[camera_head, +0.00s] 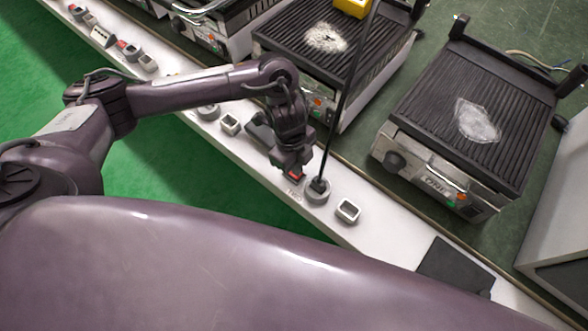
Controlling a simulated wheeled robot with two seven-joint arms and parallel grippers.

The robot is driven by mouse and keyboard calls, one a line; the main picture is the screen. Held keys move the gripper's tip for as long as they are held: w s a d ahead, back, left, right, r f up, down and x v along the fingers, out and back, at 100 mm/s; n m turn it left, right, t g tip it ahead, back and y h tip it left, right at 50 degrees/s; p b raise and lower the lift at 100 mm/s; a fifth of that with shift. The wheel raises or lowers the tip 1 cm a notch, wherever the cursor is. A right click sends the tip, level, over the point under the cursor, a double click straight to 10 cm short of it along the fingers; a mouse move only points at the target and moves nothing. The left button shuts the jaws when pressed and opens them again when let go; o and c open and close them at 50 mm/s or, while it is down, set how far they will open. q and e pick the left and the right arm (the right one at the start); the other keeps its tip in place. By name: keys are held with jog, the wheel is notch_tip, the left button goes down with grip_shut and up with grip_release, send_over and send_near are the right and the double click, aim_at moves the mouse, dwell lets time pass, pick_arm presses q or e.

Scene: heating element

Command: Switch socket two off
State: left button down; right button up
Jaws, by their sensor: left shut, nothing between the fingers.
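Socket two is a round grey socket (317,192) on the white strip, with the printed label "TWO" (293,194) to its left. A black plug with a cable rising from it sits in the socket. A red switch (295,175) shows just left of the socket, partly hidden by my gripper. My left gripper (292,168) comes in from the left, points down and is shut and empty. Its tips are at the red switch; I cannot tell whether they touch it. The switch's position is not clear. My right gripper is not in view.
A grill marked "ONE" (437,185) stands on the right, another grill (345,55) behind my left gripper. A square grey frame (347,211) is right of the socket. More sockets and red switches (122,44) line the white strip (240,153). The black cable rises close beside my gripper.

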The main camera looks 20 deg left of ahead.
pick_arm(q)
jog(key=shift+s+a+f+b, duration=0.15)
jog(key=shift+a+f+b, duration=0.05)
jog(key=shift+f+b, duration=0.55)
